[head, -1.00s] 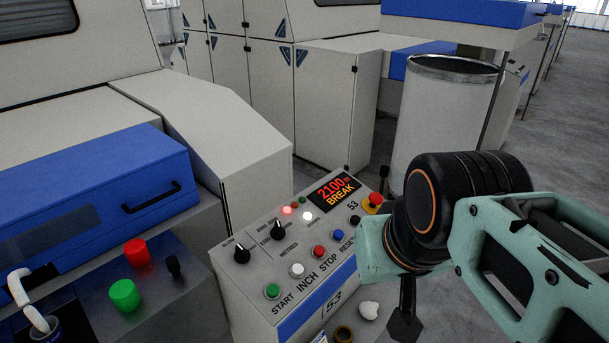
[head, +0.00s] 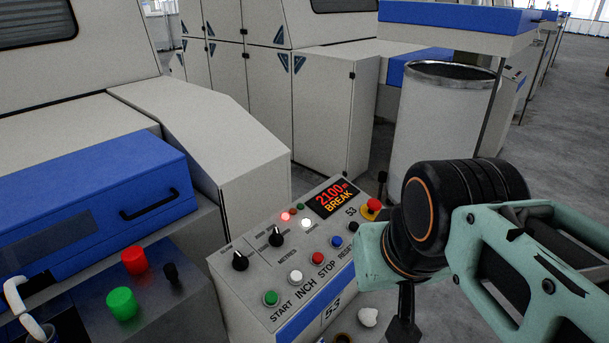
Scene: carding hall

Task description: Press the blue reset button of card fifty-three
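The control panel (head: 258,291) of card 53 stands in the middle of the head view, its sloped top facing me. Its blue button (head: 337,241) sits in the front row, above the RESET lettering, right of the red STOP button (head: 317,257). A white INCH button (head: 295,277) and a green START button (head: 270,297) continue the row to the left. The display (head: 333,198) reads 2100 and BREAK. My gripper (head: 404,320) is a dark shape below my wrist, right of the panel and apart from the blue button. Its fingers are mostly hidden.
A black button (head: 353,227) and a red mushroom stop (head: 372,207) on yellow lie beyond the blue one. Two black knobs (head: 276,236) sit at left. A second box with red and green buttons (head: 122,303) is far left. A grey can (head: 440,125) stands behind my arm.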

